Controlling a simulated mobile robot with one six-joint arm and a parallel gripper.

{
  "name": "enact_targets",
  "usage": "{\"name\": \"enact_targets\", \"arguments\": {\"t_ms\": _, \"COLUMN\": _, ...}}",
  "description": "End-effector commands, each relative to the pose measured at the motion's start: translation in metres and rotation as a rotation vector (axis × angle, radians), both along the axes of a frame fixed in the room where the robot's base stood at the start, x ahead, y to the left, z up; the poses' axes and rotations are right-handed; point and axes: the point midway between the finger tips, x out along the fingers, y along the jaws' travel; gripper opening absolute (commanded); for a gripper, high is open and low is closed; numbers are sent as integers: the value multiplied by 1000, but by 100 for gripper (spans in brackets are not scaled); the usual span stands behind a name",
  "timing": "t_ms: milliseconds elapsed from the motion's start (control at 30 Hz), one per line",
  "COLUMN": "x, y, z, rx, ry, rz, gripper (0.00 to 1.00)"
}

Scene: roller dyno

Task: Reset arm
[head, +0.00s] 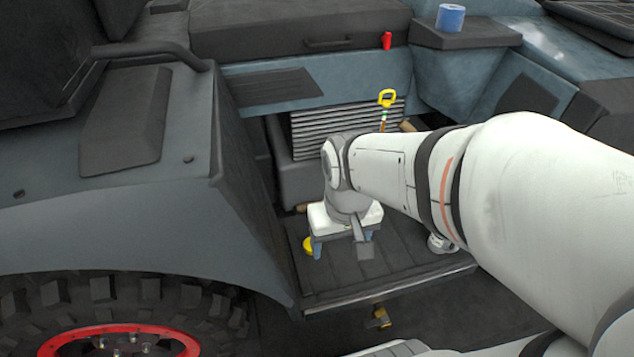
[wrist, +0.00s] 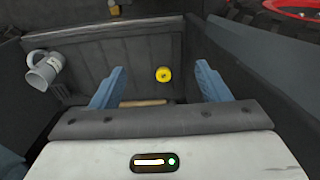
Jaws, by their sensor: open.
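My gripper (head: 342,246) is open, pointing down above the dark ribbed tray floor (head: 405,270) of the vehicle's open bay. In the wrist view its two blue fingers (wrist: 158,90) stand wide apart with nothing held between them. A yellow round cap (wrist: 163,74) lies beyond the fingers on the tray, and it also shows left of the gripper in the head view (head: 308,245). My white arm reaches in from the right and hides part of the bay.
A grey mug-like item (wrist: 44,68) lies at left in the wrist view. A wooden handle (wrist: 143,103) shows between the fingers. A yellow dipstick-like ring (head: 387,98) stands by the grille (head: 310,130). A blue roll (head: 450,18) sits on the ledge. The wheel (head: 120,320) is at lower left.

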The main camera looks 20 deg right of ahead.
Motion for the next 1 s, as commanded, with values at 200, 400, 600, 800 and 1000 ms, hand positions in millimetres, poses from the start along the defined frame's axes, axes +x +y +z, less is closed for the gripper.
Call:
{"name": "enact_targets", "arguments": {"t_ms": 200, "x": -3, "y": 0, "z": 0, "rx": 0, "ry": -1, "rz": 0, "gripper": 70}}
{"name": "enact_targets", "arguments": {"t_ms": 400, "x": 0, "y": -1, "z": 10, "rx": 3, "ry": -9, "rz": -10, "gripper": 70}}
{"name": "enact_targets", "arguments": {"t_ms": 600, "x": 13, "y": -6, "z": 85, "rx": 23, "ry": -65, "rz": -72, "gripper": 70}}
{"name": "enact_targets", "arguments": {"t_ms": 800, "x": 12, "y": -5, "z": 156, "rx": 22, "ry": -90, "rz": -68, "gripper": 70}}
{"name": "enact_targets", "arguments": {"t_ms": 1000, "x": 11, "y": -6, "z": 224, "rx": 22, "ry": -115, "rz": -69, "gripper": 70}}
